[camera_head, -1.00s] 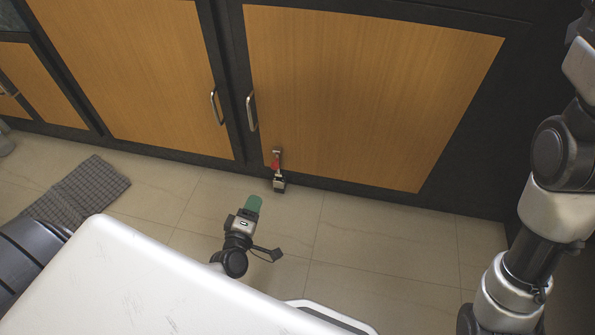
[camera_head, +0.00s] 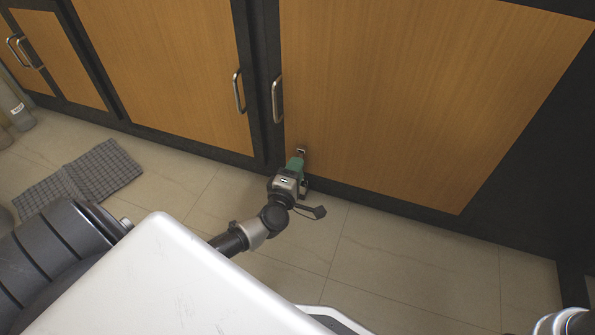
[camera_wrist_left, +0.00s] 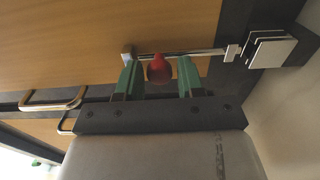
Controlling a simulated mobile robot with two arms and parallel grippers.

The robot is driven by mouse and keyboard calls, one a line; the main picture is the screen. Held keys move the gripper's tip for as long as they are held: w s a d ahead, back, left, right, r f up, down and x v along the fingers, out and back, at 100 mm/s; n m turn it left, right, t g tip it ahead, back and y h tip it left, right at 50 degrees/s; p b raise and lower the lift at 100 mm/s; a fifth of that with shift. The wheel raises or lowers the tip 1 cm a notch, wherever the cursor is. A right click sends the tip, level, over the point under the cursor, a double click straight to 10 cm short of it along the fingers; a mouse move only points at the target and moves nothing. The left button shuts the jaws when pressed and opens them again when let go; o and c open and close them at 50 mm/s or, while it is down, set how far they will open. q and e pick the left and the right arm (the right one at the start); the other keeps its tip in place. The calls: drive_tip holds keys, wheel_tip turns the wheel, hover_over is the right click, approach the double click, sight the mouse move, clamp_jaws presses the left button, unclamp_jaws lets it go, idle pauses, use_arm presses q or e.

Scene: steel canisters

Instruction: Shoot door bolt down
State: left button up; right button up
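The door bolt is a thin metal rod (camera_wrist_left: 208,52) with a red knob (camera_wrist_left: 159,69), low on the wooden cabinet door (camera_head: 400,90). In the head view the bolt's upper end (camera_head: 301,151) shows just above my left gripper (camera_head: 296,163), which hides the knob. In the left wrist view my left gripper (camera_wrist_left: 158,78) is open, its green fingers on either side of the red knob with gaps visible. The bolt's square metal bracket (camera_wrist_left: 270,49) is at the right, near the floor. My right gripper is out of view.
A door handle (camera_head: 277,99) is above and left of the bolt, beside a second handle (camera_head: 239,91). A grey checked mat (camera_head: 80,178) lies on the tiled floor (camera_head: 400,255) at the left. The floor right of my gripper is clear.

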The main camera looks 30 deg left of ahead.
use_arm(q)
drive_tip(key=shift+w+a, duration=0.2)
drive_tip(key=shift+w, duration=0.4)
clamp_jaws()
wheel_tip(320, 180, down, 4)
drive_tip(key=b, duration=0.3)
drive_tip(key=shift+f, duration=0.2)
drive_tip(key=shift+s, duration=0.1)
unclamp_jaws()
drive_tip(key=shift+f, duration=0.15)
